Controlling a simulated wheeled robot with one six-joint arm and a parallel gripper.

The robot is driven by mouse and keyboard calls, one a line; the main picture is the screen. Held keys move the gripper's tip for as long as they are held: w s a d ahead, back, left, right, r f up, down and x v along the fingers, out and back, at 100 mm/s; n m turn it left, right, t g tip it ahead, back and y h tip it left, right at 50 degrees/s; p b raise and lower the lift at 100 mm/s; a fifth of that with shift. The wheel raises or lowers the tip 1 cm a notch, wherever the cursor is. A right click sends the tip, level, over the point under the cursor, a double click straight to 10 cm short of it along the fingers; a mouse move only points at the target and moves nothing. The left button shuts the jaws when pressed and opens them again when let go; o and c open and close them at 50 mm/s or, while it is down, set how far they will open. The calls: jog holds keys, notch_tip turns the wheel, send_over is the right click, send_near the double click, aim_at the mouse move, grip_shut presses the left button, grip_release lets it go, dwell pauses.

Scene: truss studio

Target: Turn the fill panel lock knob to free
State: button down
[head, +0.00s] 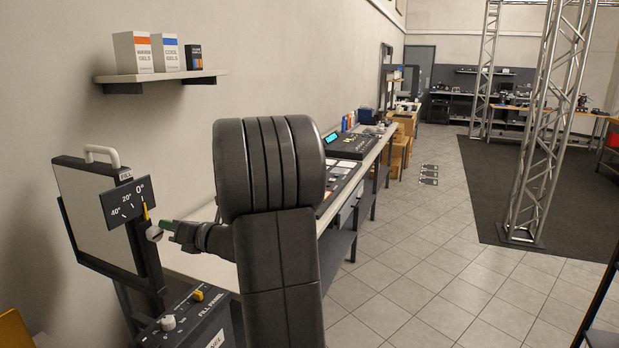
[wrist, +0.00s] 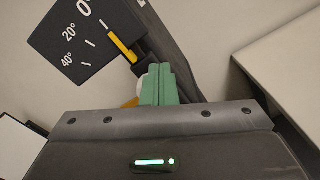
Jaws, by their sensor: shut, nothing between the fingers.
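The tilting fill panel (head: 85,205) stands at the left with a white handle on top. Its black scale plate (head: 124,202) reads 40°, 20° and 0°, and the yellow pointer (head: 145,211) stands at the 0° end. A pale round knob (head: 154,233) sits just below the pointer, on the panel's side. My gripper (head: 166,226) is shut and empty, its green fingertips close beside this knob. In the wrist view the shut fingertips (wrist: 160,84) hide most of the knob (wrist: 132,102); I cannot tell whether they touch. The knob's lock setting is not readable.
A control box marked FILL PANEL (head: 190,325) stands below, with a white dial (head: 168,323) and a yellow knob (head: 198,296). A wall shelf (head: 160,77) holds boxes above. A long bench (head: 350,160) runs behind my arm.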

jog(key=shift+s+r, duration=0.1)
jog(key=shift+s, duration=0.1)
jog(key=shift+s+a+r+p, duration=0.3)
jog(key=shift+s+r+p, duration=0.1)
jog(key=shift+s+p, duration=0.2)
jog(key=shift+r, duration=0.1)
jog(key=shift+w+r+p, duration=0.15)
jog(key=shift+r+p, duration=0.15)
jog(key=shift+p, duration=0.1)
jog(key=v, duration=0.6)
jog(key=shift+d, duration=0.15)
